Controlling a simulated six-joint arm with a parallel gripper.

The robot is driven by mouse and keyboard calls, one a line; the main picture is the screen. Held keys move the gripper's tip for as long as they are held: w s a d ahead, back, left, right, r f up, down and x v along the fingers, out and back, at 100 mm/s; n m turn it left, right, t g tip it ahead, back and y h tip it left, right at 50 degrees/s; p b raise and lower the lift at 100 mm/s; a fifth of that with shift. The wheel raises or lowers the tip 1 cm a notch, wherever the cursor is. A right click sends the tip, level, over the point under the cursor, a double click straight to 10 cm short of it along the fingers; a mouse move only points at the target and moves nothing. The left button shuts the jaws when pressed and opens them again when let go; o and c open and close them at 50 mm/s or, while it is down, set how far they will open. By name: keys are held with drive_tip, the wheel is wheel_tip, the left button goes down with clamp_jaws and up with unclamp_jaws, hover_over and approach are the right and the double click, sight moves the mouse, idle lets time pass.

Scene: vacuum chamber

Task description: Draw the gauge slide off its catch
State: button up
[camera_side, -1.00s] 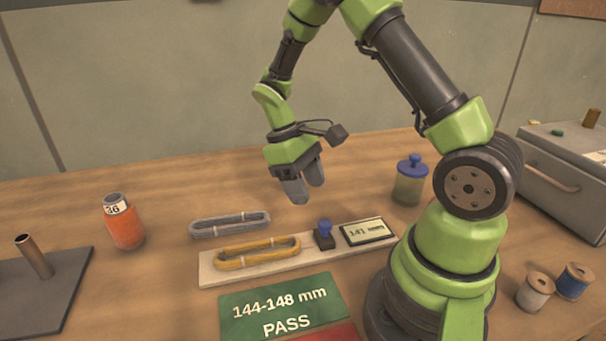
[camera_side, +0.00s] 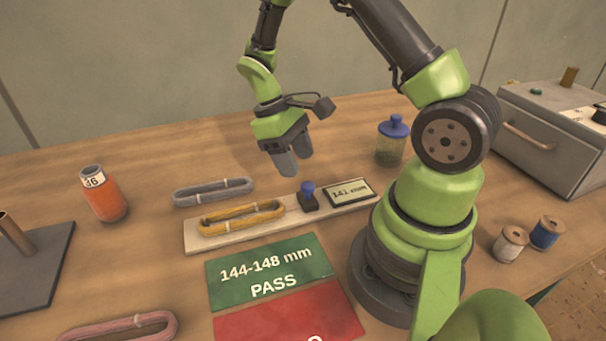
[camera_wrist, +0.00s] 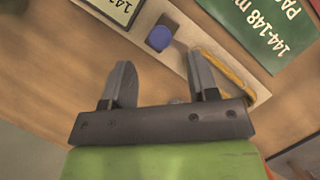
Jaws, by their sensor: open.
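The gauge is a pale flat board (camera_side: 194,239) on the wooden table. Its slide is a dark block with a blue knob (camera_side: 307,189), between a yellow skein (camera_side: 240,218) lying on the board and a display (camera_side: 347,192) that appears to read 141 mm. The slide's catch cannot be made out. My gripper (camera_side: 290,163) is open and empty above the table, just behind and left of the knob in the side view. In the wrist view the blue knob (camera_wrist: 160,38) lies beyond the gap between my open fingers (camera_wrist: 162,85), apart from them.
A grey skein (camera_side: 213,191) lies behind the board. In front are a green PASS card (camera_side: 270,270), a red card (camera_side: 285,318) and a pink skein (camera_side: 122,327). An orange jar (camera_side: 104,196) stands left, a blue-lidded jar (camera_side: 392,142) back right.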

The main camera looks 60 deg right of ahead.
sight(307, 184)
drive_tip(key=x, duration=0.5)
drive_tip(key=shift+f, duration=0.2)
